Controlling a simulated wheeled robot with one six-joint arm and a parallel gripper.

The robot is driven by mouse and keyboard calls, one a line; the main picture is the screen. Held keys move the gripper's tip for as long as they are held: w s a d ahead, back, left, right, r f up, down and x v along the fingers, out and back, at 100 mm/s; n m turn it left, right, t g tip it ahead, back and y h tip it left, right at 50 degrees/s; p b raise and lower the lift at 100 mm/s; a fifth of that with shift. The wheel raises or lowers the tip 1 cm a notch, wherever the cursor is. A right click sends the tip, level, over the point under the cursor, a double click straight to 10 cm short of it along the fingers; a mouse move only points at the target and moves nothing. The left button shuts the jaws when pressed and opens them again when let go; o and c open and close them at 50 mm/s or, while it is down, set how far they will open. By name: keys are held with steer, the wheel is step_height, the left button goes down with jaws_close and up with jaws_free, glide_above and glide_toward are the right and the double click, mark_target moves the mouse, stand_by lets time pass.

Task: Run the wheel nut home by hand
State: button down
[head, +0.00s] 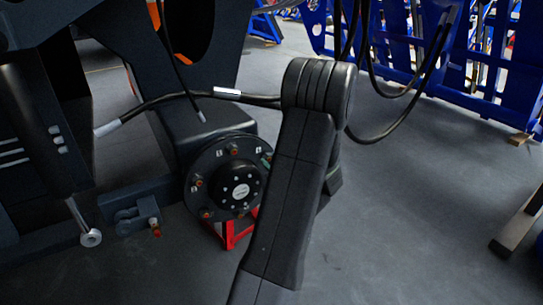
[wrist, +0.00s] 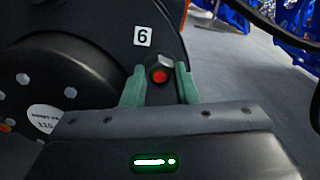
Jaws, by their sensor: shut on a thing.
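The wheel hub (head: 222,172) is a dark round flange with several orange-tipped studs around a black centre cap, left of my arm in the head view. In the wrist view the hub face (wrist: 100,45) fills the upper left. A grey metal nut (wrist: 165,66) sits around a red-ended stud (wrist: 159,76) beside a white label (wrist: 142,36) reading 6. My gripper (wrist: 159,88) has green fingers on either side of the nut and is shut on it. In the head view my arm hides most of the gripper; a bit of green (head: 267,158) shows at the hub's right edge.
A red stand (head: 232,236) is under the hub. The dark chassis (head: 195,115) rises behind and left, with a hanging cable. Blue racks (head: 480,75) stand at the back right. A metal beam (head: 517,220) lies at the right edge. The grey floor between is clear.

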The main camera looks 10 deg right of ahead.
steer(key=m+p, duration=0.6)
steer(key=shift+r, duration=0.35)
steer(key=m+p, duration=0.4)
steer(key=m, duration=0.1)
steer(key=shift+m+p, duration=0.3)
steer(key=shift+p, duration=0.05)
steer(key=m+p, duration=0.4)
steer(key=m, duration=0.2)
steer(key=shift+w+f, duration=0.1)
steer(key=m+p, duration=0.2)
steer(key=shift+m, duration=0.3)
steer(key=shift+a+f+m+p, duration=0.1)
steer(key=shift+f+m+p, duration=0.2)
steer(key=shift+m, duration=0.7)
steer(key=c, duration=1.1)
jaws_free()
steer(key=shift+c, duration=0.9)
